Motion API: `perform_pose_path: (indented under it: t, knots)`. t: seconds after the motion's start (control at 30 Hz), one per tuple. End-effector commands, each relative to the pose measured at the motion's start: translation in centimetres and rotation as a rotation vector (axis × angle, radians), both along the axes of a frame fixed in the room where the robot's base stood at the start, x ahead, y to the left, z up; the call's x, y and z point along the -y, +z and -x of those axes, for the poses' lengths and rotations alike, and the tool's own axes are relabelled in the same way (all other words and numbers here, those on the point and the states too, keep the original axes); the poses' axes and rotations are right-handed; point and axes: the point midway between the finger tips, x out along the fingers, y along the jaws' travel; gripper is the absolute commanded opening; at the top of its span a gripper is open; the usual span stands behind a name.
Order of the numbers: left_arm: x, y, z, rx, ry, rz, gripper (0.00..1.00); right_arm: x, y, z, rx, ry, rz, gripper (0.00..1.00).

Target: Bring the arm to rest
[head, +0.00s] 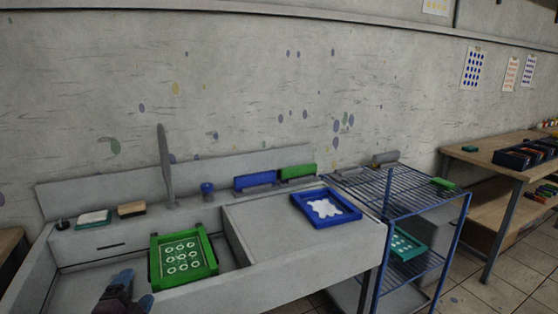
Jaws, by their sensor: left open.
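My left gripper (134,290) shows at the bottom left of the head view, in front of the grey sink unit (300,273). It has blue fingertips, is open, and nothing shows between its fingers. It is just left of and below a green-framed screen (154,262) with a pattern of white rings, apart from it in the picture. The screen stands tilted in the sink basin. My right gripper is not in view.
A blue frame (325,222) with a white shape lies on the counter. Blue (255,181) and green (297,172) blocks stand behind it. A blue wire rack (385,187) stands right of the unit. A wooden table (490,158) with dark trays is farther right.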

Motion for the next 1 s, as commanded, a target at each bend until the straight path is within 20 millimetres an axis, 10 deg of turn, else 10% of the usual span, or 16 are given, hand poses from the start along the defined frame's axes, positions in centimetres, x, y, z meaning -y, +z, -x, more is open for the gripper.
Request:
perform_pose_path:
  t: [0.3,0.6,1.0]
  knots:
    - [3.4,-11.8,13.0,-0.378,0.146,0.859,0.81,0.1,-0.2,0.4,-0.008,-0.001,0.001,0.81]
    - [5.5,-18.0,24.6,-0.554,0.307,1.11,0.81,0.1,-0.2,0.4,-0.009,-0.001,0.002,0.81]
    - [5.2,-20.0,28.4,-0.602,0.372,1.119,0.81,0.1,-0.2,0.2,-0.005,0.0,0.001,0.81]
